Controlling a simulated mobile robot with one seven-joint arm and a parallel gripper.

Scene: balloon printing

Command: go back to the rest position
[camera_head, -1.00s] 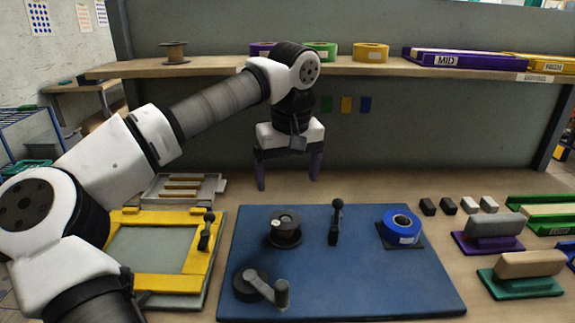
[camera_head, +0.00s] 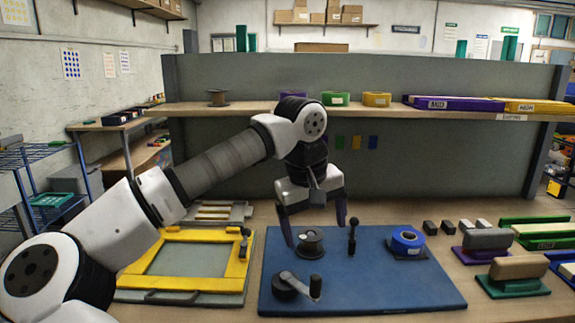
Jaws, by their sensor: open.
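My gripper (camera_head: 315,232) hangs from my arm with its two purple-grey fingers pointing down and spread apart, with nothing between them. It is above the back part of the blue board (camera_head: 385,292). The left finger shows just beside a dark spool (camera_head: 310,244) on the board; I cannot tell how high above the board the fingertips are. The right finger is near a black upright lever (camera_head: 352,236). A blue tape roll (camera_head: 407,240) sits at the board's back right, and a crank (camera_head: 296,286) at its front left.
A yellow frame (camera_head: 130,280) lies left of the board. A green-based squeegee (camera_head: 513,278) and a purple-based one (camera_head: 486,244) stand to the right. The shelf (camera_head: 230,108) behind my arm carries rolls and the MID tray (camera_head: 452,103). The air above the board's right side is clear.

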